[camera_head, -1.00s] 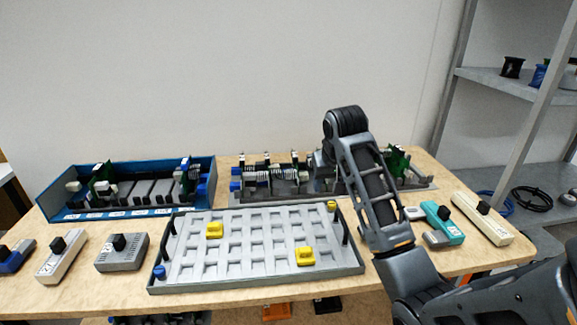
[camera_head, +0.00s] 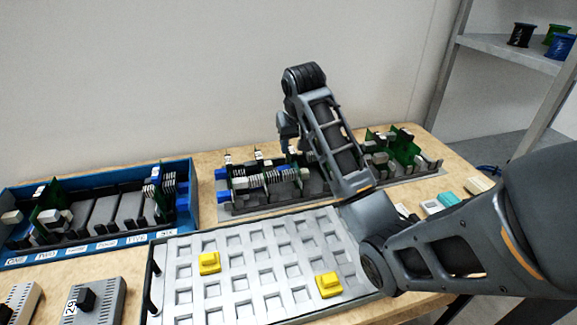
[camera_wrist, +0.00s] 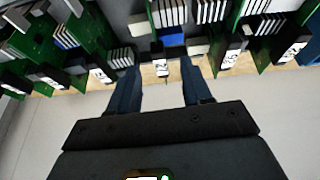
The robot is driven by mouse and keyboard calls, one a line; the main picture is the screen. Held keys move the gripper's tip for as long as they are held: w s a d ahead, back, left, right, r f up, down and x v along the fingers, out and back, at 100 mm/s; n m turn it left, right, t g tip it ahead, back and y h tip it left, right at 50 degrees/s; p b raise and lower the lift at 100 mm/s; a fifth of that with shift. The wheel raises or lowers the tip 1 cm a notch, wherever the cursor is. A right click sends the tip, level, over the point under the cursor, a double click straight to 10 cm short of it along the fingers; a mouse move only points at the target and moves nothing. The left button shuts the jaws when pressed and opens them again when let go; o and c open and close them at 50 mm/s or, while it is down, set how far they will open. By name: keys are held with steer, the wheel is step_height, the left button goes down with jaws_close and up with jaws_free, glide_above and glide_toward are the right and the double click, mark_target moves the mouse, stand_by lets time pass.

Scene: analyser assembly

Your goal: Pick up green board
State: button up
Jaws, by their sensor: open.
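In the wrist view, green boards (camera_wrist: 237,35) with white labels stand to both sides of my gripper (camera_wrist: 160,68). My gripper is open, its two fingers apart with nothing held between them. A white-labelled board edge and a blue block (camera_wrist: 172,40) lie ahead between the fingertips. In the head view my gripper (camera_head: 288,135) is over the rack, partly hidden by my arm.
A blue rack (camera_head: 20,258) with labelled slots and more boards stands at the left. A grey tray (camera_head: 152,305) with square pockets and yellow blocks lies in front. Grey (camera_head: 98,300) and teal (camera_head: 449,199) devices sit beside it. Shelves (camera_head: 490,48) stand at the right.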

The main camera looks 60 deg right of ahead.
mark_target(293, 152)
steer(key=x, duration=0.5)
steer(key=shift+w+d+p, duration=0.15)
steer(key=shift+d+p, duration=0.15)
steer(key=shift+d, duration=0.05)
steer(key=shift+w+d+f, duration=0.15)
steer(key=shift+f, duration=0.35)
steer(key=shift+c, duration=0.5)
jaws_close()
